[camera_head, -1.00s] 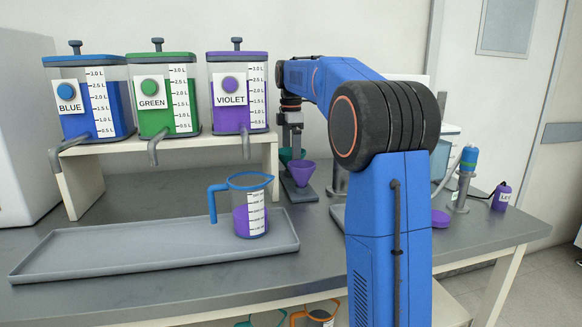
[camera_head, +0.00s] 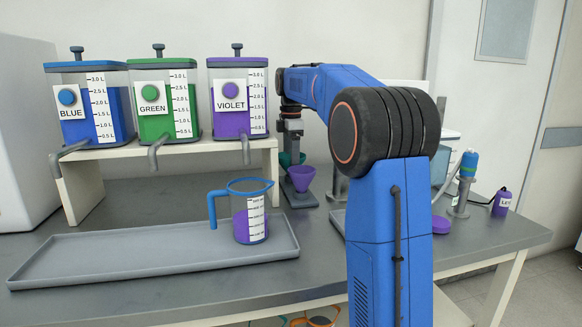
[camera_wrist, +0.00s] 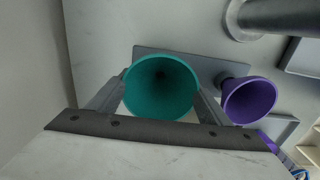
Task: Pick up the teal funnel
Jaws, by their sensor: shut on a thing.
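The teal funnel (camera_wrist: 160,88) is seen from above in the wrist view, its wide mouth between the two fingers of my gripper (camera_wrist: 163,92). The fingers are shut on its sides. In the head view, the teal funnel (camera_head: 285,159) shows only in part, just below my gripper (camera_head: 293,143) and behind the violet funnel. Its spout is hidden, and I cannot tell whether it still rests in its stand.
The violet funnel (camera_wrist: 249,101) stands close to the right in a grey stand (camera_wrist: 208,69). A grey post (camera_wrist: 275,17) is beyond it. In the head view, a tray (camera_head: 110,262) with a blue-rimmed jug (camera_head: 240,225) and a dispenser shelf (camera_head: 85,185) lie left.

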